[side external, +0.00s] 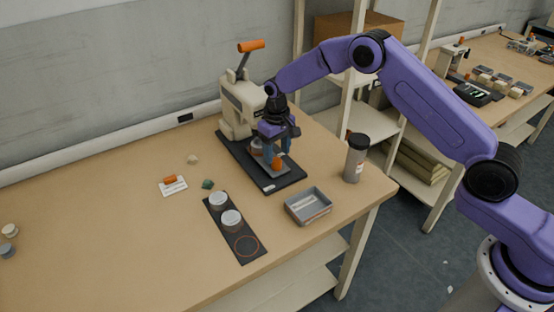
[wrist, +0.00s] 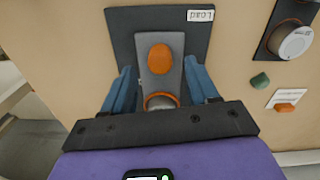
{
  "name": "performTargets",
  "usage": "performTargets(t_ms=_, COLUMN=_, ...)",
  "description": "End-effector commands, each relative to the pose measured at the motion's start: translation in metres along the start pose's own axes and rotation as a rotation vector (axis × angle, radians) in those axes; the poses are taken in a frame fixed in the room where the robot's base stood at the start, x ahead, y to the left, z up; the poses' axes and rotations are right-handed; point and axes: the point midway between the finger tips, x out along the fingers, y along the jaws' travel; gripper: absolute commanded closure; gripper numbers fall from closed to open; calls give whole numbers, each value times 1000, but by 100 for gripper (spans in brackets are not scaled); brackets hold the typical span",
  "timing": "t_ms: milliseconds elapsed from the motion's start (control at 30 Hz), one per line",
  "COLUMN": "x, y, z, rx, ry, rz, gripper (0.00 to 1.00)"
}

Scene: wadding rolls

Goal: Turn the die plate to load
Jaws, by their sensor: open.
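The die plate (wrist: 150,85) is a grey tapering plate on the black press base (wrist: 122,30). An orange knob (wrist: 159,58) stands on its far end in the wrist view; it also shows in the side view (side external: 277,163). An orange-rimmed round part (wrist: 161,101) lies nearer my wrist, partly hidden by my gripper. A white "Load" label (wrist: 200,16), upside down in the wrist view, is on the base edge beyond the knob. My gripper (wrist: 160,75) is open, its blue fingers on either side of the plate. Whether they touch it I cannot tell.
The beige press (side external: 238,108) with its orange-tipped lever (side external: 251,46) stands behind my gripper. A grey tray (side external: 308,206) and a dark-lidded cup (side external: 355,158) are to the right. A black strip (side external: 245,258) holds two round tins (side external: 231,220). The left table is mostly clear.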

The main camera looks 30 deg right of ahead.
Motion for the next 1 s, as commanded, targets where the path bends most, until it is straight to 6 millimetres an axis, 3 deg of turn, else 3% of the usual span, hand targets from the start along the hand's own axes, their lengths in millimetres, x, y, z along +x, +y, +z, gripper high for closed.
performTargets(t_ms=233, x=31, y=0, z=0, rx=0, ry=-1, rz=0, gripper=41)
performTargets(t_ms=633, x=38, y=0, z=0, rx=0, ry=1, rz=0, gripper=41)
performTargets(t_ms=667, x=38, y=0, z=0, rx=0, ry=1, rz=0, gripper=44)
performTargets(t_ms=833, x=38, y=0, z=0, rx=0, ry=1, rz=0, gripper=100)
performTargets(t_ms=1000, x=38, y=0, z=0, rx=-1, ry=1, rz=0, gripper=100)
